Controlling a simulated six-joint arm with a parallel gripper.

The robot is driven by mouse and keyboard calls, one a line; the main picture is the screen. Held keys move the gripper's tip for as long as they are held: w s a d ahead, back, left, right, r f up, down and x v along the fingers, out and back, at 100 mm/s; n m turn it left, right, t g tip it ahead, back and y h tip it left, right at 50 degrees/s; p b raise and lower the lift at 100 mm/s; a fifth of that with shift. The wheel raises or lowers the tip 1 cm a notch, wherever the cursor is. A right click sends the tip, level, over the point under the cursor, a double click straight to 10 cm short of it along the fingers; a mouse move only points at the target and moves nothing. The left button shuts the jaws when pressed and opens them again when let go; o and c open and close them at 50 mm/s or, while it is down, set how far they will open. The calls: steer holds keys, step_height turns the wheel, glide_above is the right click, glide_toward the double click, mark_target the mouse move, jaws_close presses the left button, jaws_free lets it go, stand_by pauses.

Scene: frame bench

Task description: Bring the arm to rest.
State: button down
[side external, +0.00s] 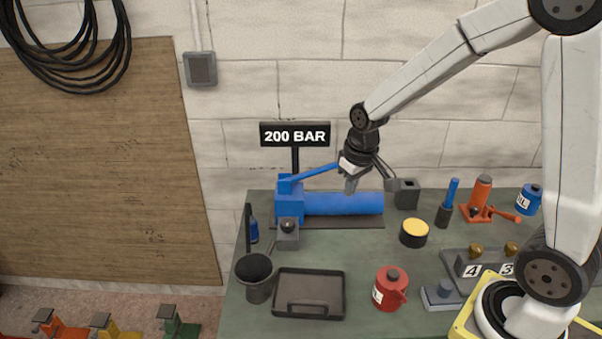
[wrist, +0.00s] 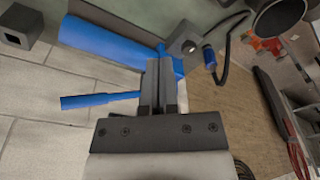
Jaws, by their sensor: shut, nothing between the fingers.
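My gripper (side external: 350,186) hangs at the end of my arm, above the blue cylinder of the pump (side external: 343,204) at the back of the bench. In the wrist view my gripper (wrist: 160,62) has its fingers together with nothing between them. The blue pump body (wrist: 100,40) lies beyond the fingers there, and its blue lever (wrist: 98,100) shows to the left. In the side view the lever (side external: 315,172) slopes up to the right from the pump's block toward my gripper. I cannot tell whether the fingers touch the pump.
A "200 BAR" sign (side external: 295,135) stands behind the pump. The green bench (side external: 340,249) also holds a black tray (side external: 308,293), a red can (side external: 390,289), a yellow-topped pot (side external: 414,233), a grey socket block (side external: 404,193) and an orange jack (side external: 481,198). Air above the bench front is clear.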

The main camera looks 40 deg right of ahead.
steer(key=s+a+f+n, duration=0.1)
steer(key=s+a+f, duration=0.1)
steer(key=s+a, duration=0.3)
steer(key=s, duration=0.4)
steer(key=shift+s+a+f+t, duration=0.3)
steer(key=shift+s+f+t, duration=0.1)
stand_by(0.4)
